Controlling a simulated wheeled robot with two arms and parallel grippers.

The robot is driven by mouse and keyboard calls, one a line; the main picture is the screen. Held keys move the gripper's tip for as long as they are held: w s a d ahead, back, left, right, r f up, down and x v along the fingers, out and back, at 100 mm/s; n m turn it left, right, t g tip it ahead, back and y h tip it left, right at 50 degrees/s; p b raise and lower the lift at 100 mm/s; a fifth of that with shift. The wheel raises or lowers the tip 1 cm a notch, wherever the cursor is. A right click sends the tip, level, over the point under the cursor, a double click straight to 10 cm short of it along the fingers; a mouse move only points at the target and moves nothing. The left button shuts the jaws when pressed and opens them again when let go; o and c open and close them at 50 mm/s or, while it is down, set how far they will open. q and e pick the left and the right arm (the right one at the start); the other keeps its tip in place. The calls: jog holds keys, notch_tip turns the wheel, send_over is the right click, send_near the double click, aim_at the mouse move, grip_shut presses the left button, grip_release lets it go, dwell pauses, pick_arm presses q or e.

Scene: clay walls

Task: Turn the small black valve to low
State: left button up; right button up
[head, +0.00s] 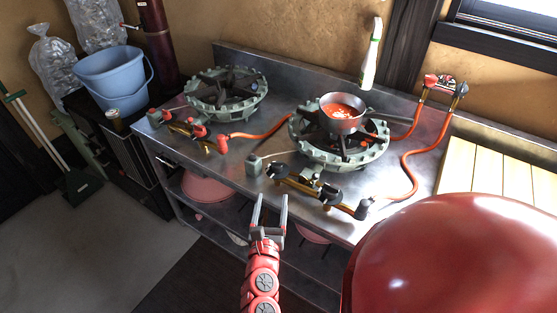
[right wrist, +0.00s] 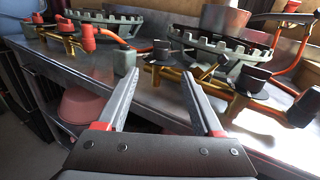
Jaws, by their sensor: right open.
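The right gas burner (head: 375,151) has a brass pipe at its front with black valves on it. A smaller-looking black valve (head: 277,171) is at the left of the pipe, and a larger black valve (head: 330,195) is to its right. In the right wrist view the left black valve (right wrist: 160,52) is straight ahead between my fingers, and the larger one (right wrist: 253,80) is beyond the right finger. My right gripper (head: 271,200) is open and empty, in front of the counter edge, apart from the valves. My left gripper is not in view.
A grey-green block (head: 254,165) stands left of the valves. An orange hose (head: 408,165) runs right to the wall taps (head: 440,82). A pot (head: 342,120) of red food sits on the right burner. Another burner (head: 225,95) with red valves is left. The metal counter (head: 233,165) has free room in front.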

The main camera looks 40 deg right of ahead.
aim_at(277, 166)
jog(key=p+x, duration=0.3)
jog(key=x, duration=1.2)
jog(key=shift+w+d+r+p, duration=0.1)
jog(key=shift+d+r+p, duration=0.05)
jog(key=shift+p, duration=0.25)
jog(key=shift+w+d, duration=0.45)
grip_shut()
